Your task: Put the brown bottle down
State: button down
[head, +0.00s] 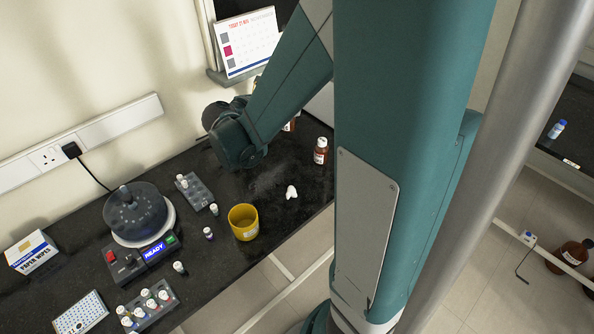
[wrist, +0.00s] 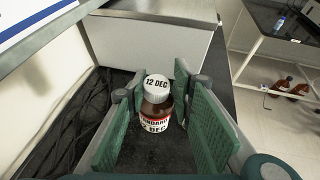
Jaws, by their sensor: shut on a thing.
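In the wrist view my gripper (wrist: 165,100) has its green pads on either side of a brown bottle (wrist: 156,111) and is shut on it. The bottle has a white cap marked 12 DEC and a white label with black and red print. It points away from the camera between the pads. Whether its base touches a surface cannot be told. In the head view my arm hides the gripper. One brown bottle (head: 320,151) with a white cap stands upright on the black bench (head: 262,178). Part of another brown bottle (head: 290,125) shows beside my arm; I cannot tell if it is the held one.
A yellow cup (head: 243,222), a white piece (head: 291,192), a grey vial rack (head: 195,192) and a centrifuge (head: 136,214) are on the bench. A calendar (head: 247,42) stands on a wall ledge behind. Bare bench lies around the white piece.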

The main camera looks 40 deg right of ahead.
jog(key=shift+s+d+f, duration=0.2)
jog(key=shift+f, duration=2.3)
jog(key=shift+f, duration=0.15)
jog(key=shift+f+b, duration=0.9)
jog(key=shift+f, duration=1.9)
jog(key=shift+f+b, duration=0.7)
jog(key=shift+f, duration=1.35)
jog(key=shift+f, duration=0.1)
jog(key=c, duration=2)
grip_release()
